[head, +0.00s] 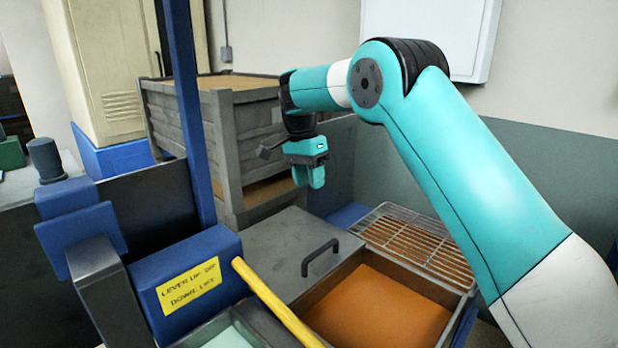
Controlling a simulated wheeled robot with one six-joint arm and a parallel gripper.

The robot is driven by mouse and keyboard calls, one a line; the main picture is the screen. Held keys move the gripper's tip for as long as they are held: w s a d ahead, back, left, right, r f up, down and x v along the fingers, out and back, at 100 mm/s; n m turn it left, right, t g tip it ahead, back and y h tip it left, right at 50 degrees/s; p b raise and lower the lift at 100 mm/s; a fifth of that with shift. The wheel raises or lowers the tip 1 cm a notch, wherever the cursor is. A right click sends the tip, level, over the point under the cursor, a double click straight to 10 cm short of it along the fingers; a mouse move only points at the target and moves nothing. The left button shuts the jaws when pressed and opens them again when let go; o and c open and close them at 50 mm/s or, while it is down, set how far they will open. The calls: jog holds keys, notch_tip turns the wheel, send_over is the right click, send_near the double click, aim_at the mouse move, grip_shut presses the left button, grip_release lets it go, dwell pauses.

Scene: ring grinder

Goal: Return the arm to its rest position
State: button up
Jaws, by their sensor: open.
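My arm, teal and white, rises from the lower right and bends at a black-capped elbow at upper centre. It reaches left and its wrist hangs down. My gripper (316,176) points downward in the air above the grey lid (285,250), in front of the grey stacked crates. The gripper is open, and I see nothing held in it. The fingers look small and partly overlap from this side, so the gap between them is hard to see.
A yellow lever (275,302) sticks out from a blue box with a yellow label (188,288). An orange-floored bin (375,312) and a wire rack (415,243) lie below the arm. Grey crates (240,135) stand behind, and a blue post (184,100) rises at left.

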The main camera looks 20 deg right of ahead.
dwell(0.4)
jog(key=s+a+r+n+t+y, duration=0.1)
jog(key=s+a+r+n, duration=0.2)
jog(key=s+n, duration=0.3)
jog(key=s+a+r+n+t, duration=0.1)
jog(key=s+a+r+n, duration=0.2)
jog(key=s+n, duration=0.35)
jog(key=s+a+f+n+y, duration=0.1)
jog(key=s+a+n+y, duration=0.1)
jog(key=s, duration=1)
jog(key=s+a+f+n+y, duration=0.1)
jog(key=s+a+n, duration=0.4)
jog(key=s, duration=0.7)
jog(key=shift+s+f+n+y, duration=0.35)
jog(key=shift+n+y, duration=0.15)
jog(key=shift+n, duration=0.15)
jog(key=shift+d, duration=0.1)
